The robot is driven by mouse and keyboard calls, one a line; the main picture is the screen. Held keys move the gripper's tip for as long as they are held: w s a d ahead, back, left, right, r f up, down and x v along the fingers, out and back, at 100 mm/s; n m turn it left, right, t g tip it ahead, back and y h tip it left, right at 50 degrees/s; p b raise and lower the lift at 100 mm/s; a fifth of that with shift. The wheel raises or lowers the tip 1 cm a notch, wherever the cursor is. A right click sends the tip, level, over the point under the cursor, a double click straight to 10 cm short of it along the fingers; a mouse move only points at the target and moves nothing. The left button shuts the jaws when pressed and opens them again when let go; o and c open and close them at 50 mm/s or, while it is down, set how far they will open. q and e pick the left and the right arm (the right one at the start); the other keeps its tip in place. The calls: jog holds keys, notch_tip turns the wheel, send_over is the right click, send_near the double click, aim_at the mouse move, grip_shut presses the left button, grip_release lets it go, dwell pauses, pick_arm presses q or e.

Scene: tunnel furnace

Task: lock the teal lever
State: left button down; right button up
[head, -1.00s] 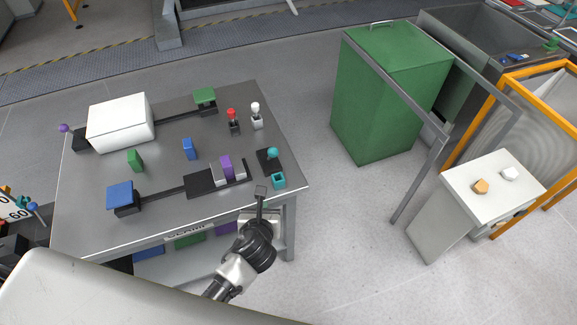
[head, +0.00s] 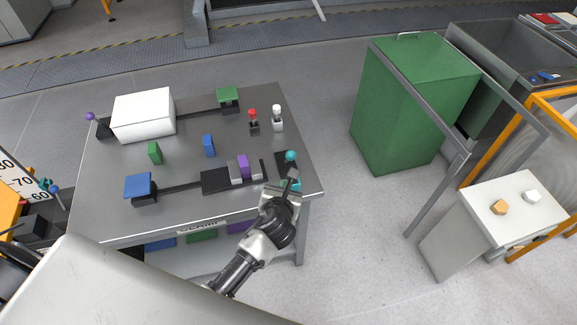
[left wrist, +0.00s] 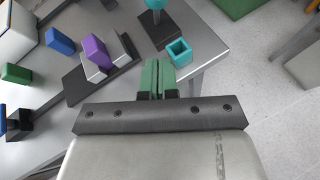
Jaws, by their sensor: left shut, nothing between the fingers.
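The teal lever (head: 291,156) has a round teal knob and stands on a dark base plate near the table's right front corner. In the left wrist view the lever (left wrist: 154,4) shows at the top edge, its knob cut off, its post rising from the dark plate. A hollow teal square block (left wrist: 180,52) sits beside that plate; in the head view my gripper partly hides it. My left gripper (head: 292,174) is shut and empty, just in front of the lever and apart from it. Its green fingers (left wrist: 157,78) lie together. My right gripper is not in view.
On the grey table (head: 105,210), a purple block (head: 243,166) sits in a dark slide left of the lever. Red (head: 252,119) and white (head: 277,118) knobbed levers stand behind. A white box (head: 143,116) is farther left.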

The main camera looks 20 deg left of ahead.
aim_at(288, 158)
pick_arm(q)
jog(key=w+a, duration=0.1)
jog(key=w, duration=0.6)
jog(key=shift+w+f, duration=0.25)
jog(key=shift+a+p, duration=0.1)
jog(key=shift+p, duration=0.25)
